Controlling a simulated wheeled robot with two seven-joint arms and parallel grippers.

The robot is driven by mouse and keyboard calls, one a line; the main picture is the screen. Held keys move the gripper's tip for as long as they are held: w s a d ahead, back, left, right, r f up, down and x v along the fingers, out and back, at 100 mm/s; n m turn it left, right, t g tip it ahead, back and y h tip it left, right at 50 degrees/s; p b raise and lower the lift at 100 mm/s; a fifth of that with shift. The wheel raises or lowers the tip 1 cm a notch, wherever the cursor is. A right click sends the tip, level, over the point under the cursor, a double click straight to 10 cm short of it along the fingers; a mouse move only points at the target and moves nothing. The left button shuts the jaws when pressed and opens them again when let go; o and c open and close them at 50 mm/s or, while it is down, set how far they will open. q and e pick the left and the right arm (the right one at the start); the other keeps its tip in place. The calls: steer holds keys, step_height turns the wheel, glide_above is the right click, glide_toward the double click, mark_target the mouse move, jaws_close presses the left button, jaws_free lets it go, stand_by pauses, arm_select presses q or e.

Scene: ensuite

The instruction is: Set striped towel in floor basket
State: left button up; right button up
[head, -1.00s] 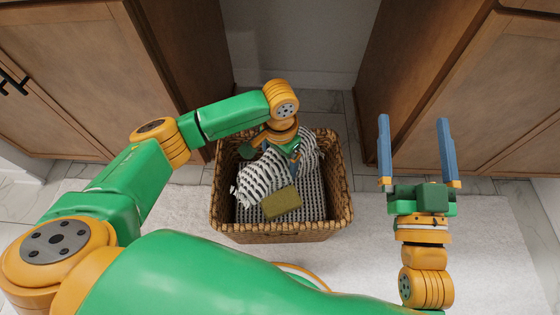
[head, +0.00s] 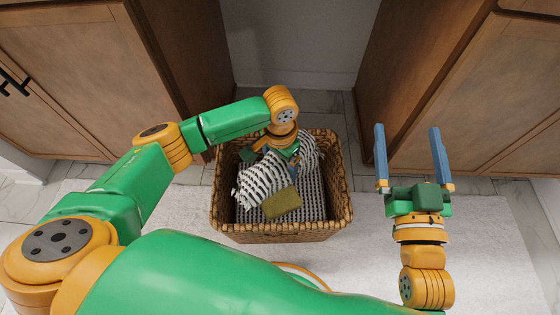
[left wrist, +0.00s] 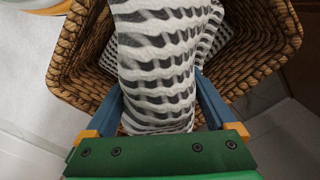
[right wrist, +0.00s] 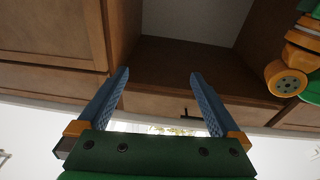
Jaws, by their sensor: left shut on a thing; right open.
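The black-and-white striped towel (head: 262,187) lies slanted inside the wicker floor basket (head: 282,232). My left gripper (head: 290,170) reaches down into the basket and is shut on the towel. In the left wrist view the towel (left wrist: 158,65) fills the space between the two blue fingers, with the basket wall (left wrist: 255,45) around it. The fingertips are hidden behind the towel there. My right gripper (head: 410,158) is open and empty, to the right of the basket; its spread fingers also show in the right wrist view (right wrist: 160,90).
An olive-yellow block-like item (head: 282,203) lies in the basket by the towel, over a patterned cloth or lining (head: 312,200). The basket stands on a pale rug (head: 475,235). Wooden cabinets (head: 60,75) and (head: 480,90) flank a gap behind it.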

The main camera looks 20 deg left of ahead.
arm_select(q)
steer(key=o, duration=1.3)
